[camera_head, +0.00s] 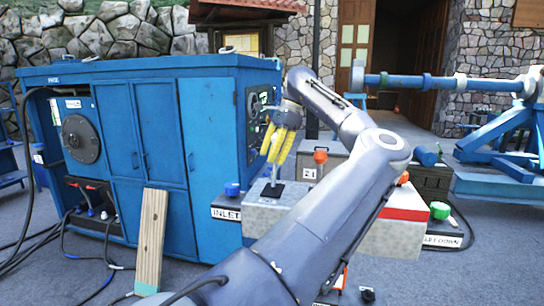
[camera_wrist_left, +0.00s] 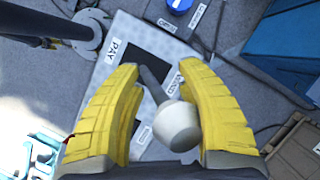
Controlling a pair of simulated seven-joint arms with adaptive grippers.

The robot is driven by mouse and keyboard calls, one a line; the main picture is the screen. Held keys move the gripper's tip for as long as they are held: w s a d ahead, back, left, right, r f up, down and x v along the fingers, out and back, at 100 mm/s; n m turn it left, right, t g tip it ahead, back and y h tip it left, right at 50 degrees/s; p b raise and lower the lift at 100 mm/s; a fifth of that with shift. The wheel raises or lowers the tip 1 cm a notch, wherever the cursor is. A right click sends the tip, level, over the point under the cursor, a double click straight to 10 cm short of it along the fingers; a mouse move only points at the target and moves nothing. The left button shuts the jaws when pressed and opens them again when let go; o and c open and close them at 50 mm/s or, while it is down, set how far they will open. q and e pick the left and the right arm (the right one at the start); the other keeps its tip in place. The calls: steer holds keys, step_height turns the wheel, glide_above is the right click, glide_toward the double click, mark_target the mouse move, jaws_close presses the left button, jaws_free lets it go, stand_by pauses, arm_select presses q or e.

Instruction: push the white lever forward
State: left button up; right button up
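The white lever shows in the left wrist view as a round white knob (camera_wrist_left: 180,126) on a dark grey stem (camera_wrist_left: 153,84). The stem rises from a black slot plate on a light grey panel marked PAY (camera_wrist_left: 112,62). In the head view the stem (camera_head: 274,174) stands on the grey control box (camera_head: 262,216), and the knob is mostly hidden by my fingers. My left gripper (camera_head: 276,143) is at the top of the lever. Its yellow fingers (camera_wrist_left: 160,72) are apart, one on each side of the knob, with gaps showing. My right gripper is not in view.
A large blue cabinet (camera_head: 150,130) stands left of the control box. A blue knob (camera_head: 232,189), an orange knob (camera_head: 320,157) and a green knob (camera_head: 440,210) are around the box. A wooden plank (camera_head: 152,240) leans on the cabinet. A blue reel stand (camera_head: 500,140) is at the right.

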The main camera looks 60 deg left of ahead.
arm_select(q)
steer(key=v, duration=1.2)
steer(key=shift+d, duration=0.1)
stand_by(0.5)
